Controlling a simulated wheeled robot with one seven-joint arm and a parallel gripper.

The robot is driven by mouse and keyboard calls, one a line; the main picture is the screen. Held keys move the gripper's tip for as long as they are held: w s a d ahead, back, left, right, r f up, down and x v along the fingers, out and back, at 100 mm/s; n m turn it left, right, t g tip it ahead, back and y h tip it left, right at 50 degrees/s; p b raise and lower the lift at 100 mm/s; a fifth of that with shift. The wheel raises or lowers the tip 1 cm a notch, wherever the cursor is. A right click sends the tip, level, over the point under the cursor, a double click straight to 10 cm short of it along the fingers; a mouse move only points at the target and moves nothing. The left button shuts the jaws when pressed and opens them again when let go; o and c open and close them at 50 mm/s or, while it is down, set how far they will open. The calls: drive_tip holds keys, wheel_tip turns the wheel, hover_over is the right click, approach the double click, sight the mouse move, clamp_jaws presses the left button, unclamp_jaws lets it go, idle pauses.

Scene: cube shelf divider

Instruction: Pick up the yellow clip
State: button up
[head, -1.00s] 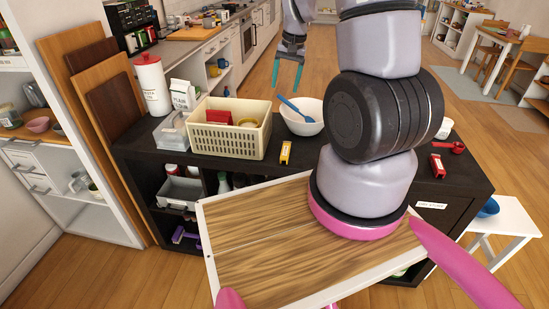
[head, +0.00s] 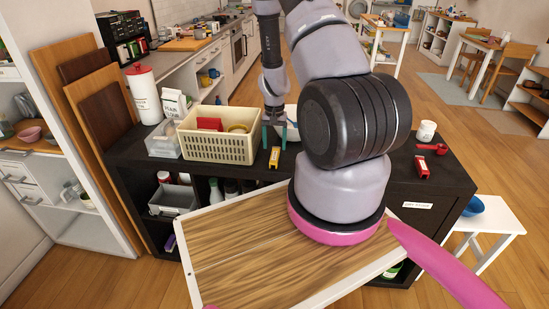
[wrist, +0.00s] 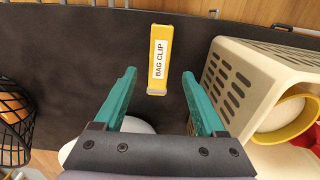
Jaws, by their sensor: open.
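The yellow clip (head: 274,157) lies on the black shelf top near its front edge, just right of the cream basket. In the wrist view the yellow clip (wrist: 160,59) carries a white label reading "BAG CLIP" and lies ahead of the fingertips, between their lines. My gripper (head: 274,142) is above the shelf top behind the clip, beside the basket. Its teal fingers (wrist: 158,73) are spread apart with nothing between them in the wrist view. The clip is apart from both fingers as far as I can see.
The cream basket (head: 216,147) with red and yellow things stands close left of the gripper. A white bowl (head: 292,112) is partly hidden behind my arm. A red clip (head: 421,167) and a red spoon (head: 434,148) lie at right. A wire basket (wrist: 14,110) shows in the wrist view.

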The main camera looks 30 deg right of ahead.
sight(275, 154)
wheel_tip(275, 154, down, 4)
drive_tip(key=shift+f, duration=0.15)
clamp_jaws()
